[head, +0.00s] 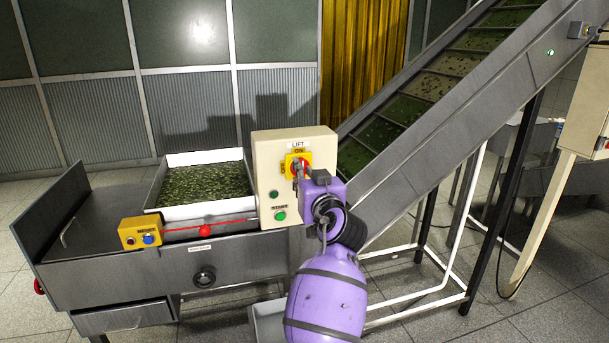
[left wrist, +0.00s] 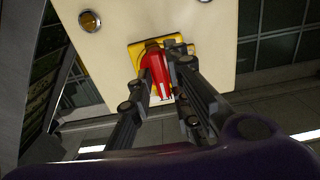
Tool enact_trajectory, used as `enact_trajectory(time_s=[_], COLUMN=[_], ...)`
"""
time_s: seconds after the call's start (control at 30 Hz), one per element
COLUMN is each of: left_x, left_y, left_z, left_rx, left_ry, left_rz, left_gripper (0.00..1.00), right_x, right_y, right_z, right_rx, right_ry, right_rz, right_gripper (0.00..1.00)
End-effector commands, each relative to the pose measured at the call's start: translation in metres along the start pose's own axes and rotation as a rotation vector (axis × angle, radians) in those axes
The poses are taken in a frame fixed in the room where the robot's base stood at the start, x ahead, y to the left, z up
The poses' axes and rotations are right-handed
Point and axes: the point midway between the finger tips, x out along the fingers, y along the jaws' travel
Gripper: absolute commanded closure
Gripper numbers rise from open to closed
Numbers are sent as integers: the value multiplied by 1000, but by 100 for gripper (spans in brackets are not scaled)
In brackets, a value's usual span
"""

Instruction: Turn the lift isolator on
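The lift isolator is a red rotary handle (head: 295,166) on a yellow plate (head: 289,158). It sits under a LIFT label on a cream control box (head: 264,160), with ON marked at the top of the plate. My left gripper (head: 304,172) is at the handle and partly hides it in the head view. In the left wrist view, the two fingers of my left gripper (left wrist: 161,78) lie against both sides of the red handle (left wrist: 158,75), in front of the yellow plate (left wrist: 137,52). The handle's exact angle is hard to tell. My right gripper is not in view.
A green button (head: 280,215) and a darker one sit lower on the box. A yellow button box (head: 140,233) and a red cord (head: 235,221) run along the hopper front. The inclined conveyor (head: 440,130) rises close to the right of my arm.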

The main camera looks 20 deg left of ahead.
Motion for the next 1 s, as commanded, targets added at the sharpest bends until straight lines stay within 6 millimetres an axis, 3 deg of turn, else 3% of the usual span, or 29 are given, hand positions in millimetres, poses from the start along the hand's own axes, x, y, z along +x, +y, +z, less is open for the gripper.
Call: enact_trajectory(time_s=[0.47, 1.0], left_x=[-7, -107], left_y=[1, 0], left_z=[1, 1], left_rx=[-3, -3], left_ry=[-1, -2], left_rz=[2, 2], left_gripper=[69, 69], right_x=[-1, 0], right_y=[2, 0], right_z=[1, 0], right_rx=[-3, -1], right_ry=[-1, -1], right_rz=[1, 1], right_gripper=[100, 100])
